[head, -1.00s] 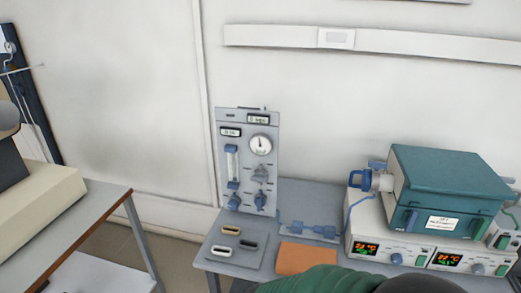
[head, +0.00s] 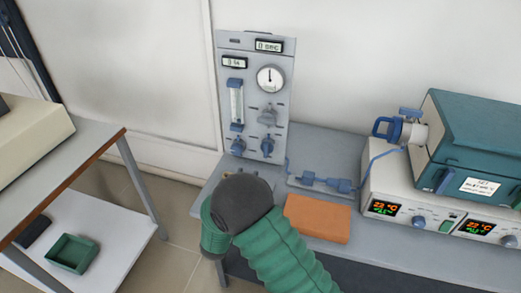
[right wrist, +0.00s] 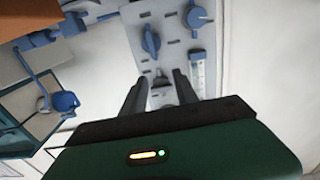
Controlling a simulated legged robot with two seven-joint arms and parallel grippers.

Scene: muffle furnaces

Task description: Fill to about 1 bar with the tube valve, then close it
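The grey gas panel (head: 250,100) stands on the bench against the wall, with a round gauge (head: 270,79), a flow tube (head: 236,103) and blue knobs (head: 267,146). The gauge needle points about straight up; its scale is too small to read. A blue-handled fitting (head: 383,127) sits at the left end of the teal furnace (head: 470,150). My left gripper is not in view.
A blue inline hose fitting (head: 325,182) lies on the bench by the panel. An orange block (head: 318,218) is right of my arm. White controllers (head: 440,205) sit under the furnace. A separate table (head: 90,150) stands left, with a green tray (head: 73,253) below.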

